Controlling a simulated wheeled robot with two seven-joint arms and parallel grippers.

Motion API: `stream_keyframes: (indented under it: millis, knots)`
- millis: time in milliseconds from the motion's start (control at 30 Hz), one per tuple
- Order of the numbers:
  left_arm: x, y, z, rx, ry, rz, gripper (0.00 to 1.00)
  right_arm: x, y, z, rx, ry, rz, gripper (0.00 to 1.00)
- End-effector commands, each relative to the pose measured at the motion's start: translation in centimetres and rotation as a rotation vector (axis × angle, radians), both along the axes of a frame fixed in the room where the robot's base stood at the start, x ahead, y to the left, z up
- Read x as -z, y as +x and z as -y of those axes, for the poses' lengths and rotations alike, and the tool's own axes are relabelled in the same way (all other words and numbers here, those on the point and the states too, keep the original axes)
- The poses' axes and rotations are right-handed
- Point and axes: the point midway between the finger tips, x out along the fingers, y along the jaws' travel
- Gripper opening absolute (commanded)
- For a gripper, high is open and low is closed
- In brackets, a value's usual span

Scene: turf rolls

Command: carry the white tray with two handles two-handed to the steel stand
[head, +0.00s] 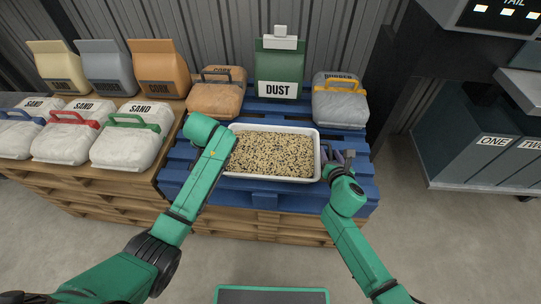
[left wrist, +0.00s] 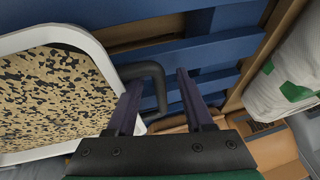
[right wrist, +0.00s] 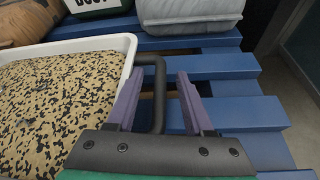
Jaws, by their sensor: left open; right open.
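The white tray (head: 272,129) sits on a blue pallet and holds tan and black granules. Its right handle (right wrist: 155,68) is a dark loop; in the right wrist view my right gripper (right wrist: 158,82) is open with a finger on either side of it. That gripper also shows at the tray's right end in the head view (head: 338,158). In the left wrist view the other dark handle (left wrist: 160,85) lies between the open fingers of my left gripper (left wrist: 157,85). In the head view my left arm hides that handle and gripper. I cannot identify the steel stand for certain.
Behind the tray on the blue pallet (head: 260,197) stand a green DUST bag (head: 279,70), an orange-brown bag (head: 214,98) and a grey bag (head: 340,105). White SAND bags (head: 125,146) are left. Grey bins (head: 485,150) and a metal ledge (head: 522,88) are right. Floor lies clear between.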

Motion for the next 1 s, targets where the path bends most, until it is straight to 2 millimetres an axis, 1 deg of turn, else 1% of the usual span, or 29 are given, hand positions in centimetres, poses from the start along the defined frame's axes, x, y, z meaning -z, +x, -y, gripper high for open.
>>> stream_keyframes:
  millis: [133,167,200,267,300,1000]
  knots:
    - [-0.03,0.00,0.01,0.000,0.000,0.000,0.52,0.00,-0.03,0.02,0.001,0.000,0.000,0.52]
    - [-0.03,-0.01,-0.01,0.000,0.000,0.000,0.41,0.00,-0.03,0.03,0.001,0.000,0.000,0.41]
    - [-0.04,-0.02,0.00,0.000,0.000,0.000,0.25,0.00,-0.04,0.03,0.001,0.000,0.000,0.25]
    - [-0.04,-0.02,0.00,0.000,0.000,0.000,0.02,0.01,-0.05,0.03,0.001,0.000,0.000,0.02]
    - [-0.05,-0.02,0.00,0.000,0.000,0.000,0.00,0.01,-0.06,0.04,0.001,0.000,0.000,0.00]
    - [-0.05,-0.04,-0.01,-0.001,0.001,-0.001,0.00,0.03,-0.08,0.07,0.002,-0.001,-0.001,0.00]
